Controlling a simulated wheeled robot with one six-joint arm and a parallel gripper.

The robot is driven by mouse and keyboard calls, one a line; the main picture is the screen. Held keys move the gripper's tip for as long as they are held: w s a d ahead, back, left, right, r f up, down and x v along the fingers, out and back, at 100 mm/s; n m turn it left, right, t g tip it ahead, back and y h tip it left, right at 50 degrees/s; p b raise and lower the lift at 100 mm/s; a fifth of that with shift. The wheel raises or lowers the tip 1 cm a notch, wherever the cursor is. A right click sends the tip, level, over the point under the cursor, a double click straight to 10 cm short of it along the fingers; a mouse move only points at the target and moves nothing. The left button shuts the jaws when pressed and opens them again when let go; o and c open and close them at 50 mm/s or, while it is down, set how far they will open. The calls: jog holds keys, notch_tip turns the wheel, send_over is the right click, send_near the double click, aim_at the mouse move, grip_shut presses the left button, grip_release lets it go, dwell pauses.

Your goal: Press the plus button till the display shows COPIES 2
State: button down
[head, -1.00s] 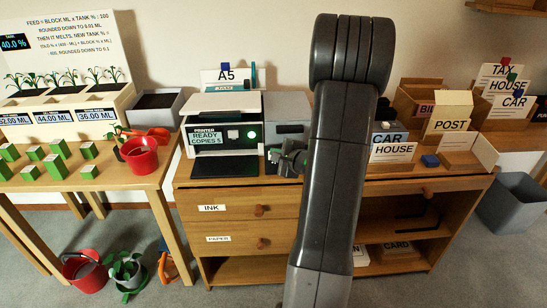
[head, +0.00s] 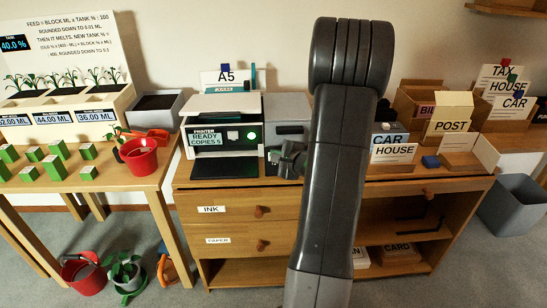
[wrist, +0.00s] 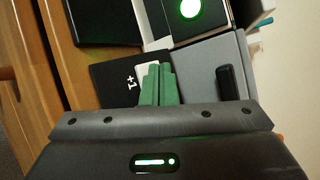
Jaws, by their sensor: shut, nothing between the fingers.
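The printer (head: 196,125) stands on the wooden cabinet. Its display (head: 210,138) reads PRINTER READY and what looks like COPIES 5. A round green-lit button (head: 251,135) is on its front; it also shows in the wrist view (wrist: 190,8). In the wrist view a black panel (wrist: 112,80) carries a sideways mark like "+1", with a pale button (wrist: 146,70) beside it, partly hidden by my fingers. My gripper (wrist: 160,68) is shut and empty, its green fingertips over or at that button; I cannot tell if they touch. In the head view my gripper (head: 274,155) is in front of the grey unit.
A grey unit (head: 287,108) adjoins the printer on the right. A dark tray (head: 224,170) lies before the printer. Letter boxes with CAR and HOUSE cards (head: 392,147) stand to the right. A plant table (head: 120,185) stands to the left.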

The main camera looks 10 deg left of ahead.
dwell(0.5)
jog(key=shift+s+d+r, duration=0.1)
jog(key=shift+s+r, duration=0.25)
jog(key=shift+r, duration=0.25)
jog(key=r, duration=0.1)
jog(key=s+r+p, duration=0.1)
jog(key=r, duration=0.1)
jog(key=s+r+p, duration=0.1)
jog(key=shift+s+d+r, duration=0.2)
jog(key=shift+s+d, duration=0.05)
jog(key=shift+d, duration=0.1)
dwell(3.6)
